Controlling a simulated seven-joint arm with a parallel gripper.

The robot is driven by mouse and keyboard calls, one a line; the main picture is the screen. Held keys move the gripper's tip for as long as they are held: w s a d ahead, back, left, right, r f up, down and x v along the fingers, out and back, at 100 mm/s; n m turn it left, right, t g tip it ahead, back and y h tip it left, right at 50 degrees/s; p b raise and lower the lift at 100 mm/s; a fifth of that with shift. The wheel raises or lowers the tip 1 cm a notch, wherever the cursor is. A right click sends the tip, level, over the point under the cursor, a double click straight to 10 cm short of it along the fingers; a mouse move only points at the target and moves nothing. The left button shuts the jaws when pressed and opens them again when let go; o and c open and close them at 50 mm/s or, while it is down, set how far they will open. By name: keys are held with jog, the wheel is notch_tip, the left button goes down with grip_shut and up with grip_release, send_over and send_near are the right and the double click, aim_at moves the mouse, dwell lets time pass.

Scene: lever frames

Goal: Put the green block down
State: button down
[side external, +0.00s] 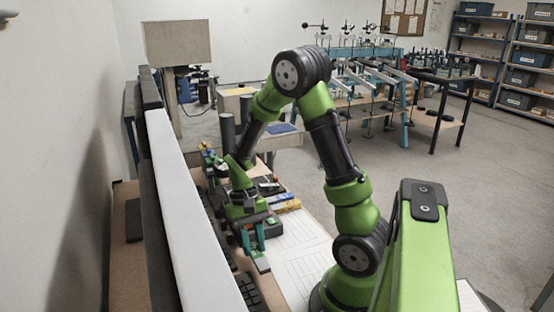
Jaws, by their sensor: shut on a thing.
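My gripper (253,244) points down over the left side of the work table, near a dark keyboard. Its two teal fingers are shut on a small green block (262,264), which shows at the lower end of the fingers. The block is small and partly covered by the fingers. I cannot tell whether its underside touches the table or hangs just above it.
A long white-topped panel (188,218) stands close to the left of my gripper. A dark keyboard (248,290) lies below. White lined paper (303,270) to the right is clear.

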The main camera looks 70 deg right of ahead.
jog(key=shift+f, duration=1.55)
jog(key=shift+f, duration=0.1)
jog(key=c, duration=0.8)
grip_release()
jog(key=shift+c, duration=0.2)
jog(key=v, duration=1.1)
notch_tip(320, 180, up, 9)
jog(key=n+t+h, duration=0.1)
jog(key=n+t, duration=0.1)
jog(key=t, duration=0.2)
send_over(252, 246)
jog(key=w+a, duration=0.2)
jog(key=a, duration=0.3)
jog(key=s+a+r+n+t, duration=0.2)
jog(key=s+a+r+t, duration=0.2)
jog(key=a+t, duration=0.2)
jog(key=shift+a+r+n, duration=0.25)
jog(key=shift+a+n, duration=0.05)
jog(key=shift+n, duration=0.1)
jog(key=shift+o, duration=0.4)
jog(key=shift+s+a+r, duration=0.15)
jog(key=shift+a, duration=0.05)
